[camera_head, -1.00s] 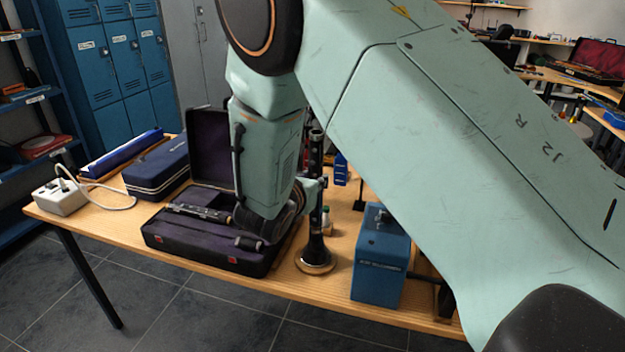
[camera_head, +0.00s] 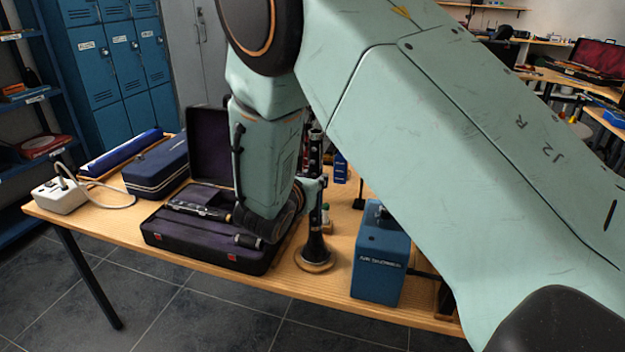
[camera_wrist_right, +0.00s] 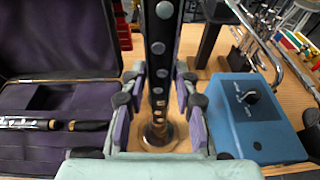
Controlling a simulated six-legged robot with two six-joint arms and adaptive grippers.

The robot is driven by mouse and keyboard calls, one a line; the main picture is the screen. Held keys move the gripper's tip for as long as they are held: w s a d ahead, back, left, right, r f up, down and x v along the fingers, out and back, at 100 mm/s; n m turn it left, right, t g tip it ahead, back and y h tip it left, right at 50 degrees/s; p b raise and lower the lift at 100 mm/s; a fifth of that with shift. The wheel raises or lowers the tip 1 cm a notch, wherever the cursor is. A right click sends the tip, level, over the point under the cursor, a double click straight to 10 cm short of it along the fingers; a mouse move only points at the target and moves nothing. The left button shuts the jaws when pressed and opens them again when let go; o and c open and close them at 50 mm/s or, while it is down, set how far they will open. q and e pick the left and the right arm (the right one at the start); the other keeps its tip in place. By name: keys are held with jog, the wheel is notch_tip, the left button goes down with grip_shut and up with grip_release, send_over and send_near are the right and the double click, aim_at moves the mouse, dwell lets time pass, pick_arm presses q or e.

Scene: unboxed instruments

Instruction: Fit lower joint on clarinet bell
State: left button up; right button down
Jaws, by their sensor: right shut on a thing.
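The clarinet bell (camera_head: 316,250) stands upright, flared end down, near the table's front edge. It also shows below the fingers in the wrist view (camera_wrist_right: 157,134). The lower joint (camera_head: 315,150), black with silver keys, is upright directly above the bell. In the wrist view the lower joint (camera_wrist_right: 160,50) runs down between the fingers. My right gripper (camera_head: 318,185) is shut on the lower joint; its purple-padded fingers (camera_wrist_right: 160,108) lie either side of it. The two parts look in line and meet or nearly meet; I cannot tell whether the joint is seated. My left gripper is out of view.
An open purple-lined case (camera_head: 190,250) with clarinet parts lies left of the bell. A blue box (camera_head: 380,262) with a knob stands close on the right. A small bottle (camera_head: 326,214) is behind the bell. A navy case (camera_head: 157,170) and a white power box (camera_head: 60,197) are further left.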

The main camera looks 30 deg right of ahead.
jog(key=shift+s+f, duration=0.1)
jog(key=shift+f, duration=0.25)
jog(key=c, duration=1.5)
grip_release()
jog(key=o, duration=0.6)
jog(key=shift+w+d, duration=0.1)
jog(key=shift+w, duration=0.15)
jog(key=shift+c, duration=0.2)
jog(key=shift+s+r, duration=0.15)
jog(key=shift+s, duration=0.05)
jog(key=shift+c, duration=0.4)
jog(key=shift+w, duration=0.2)
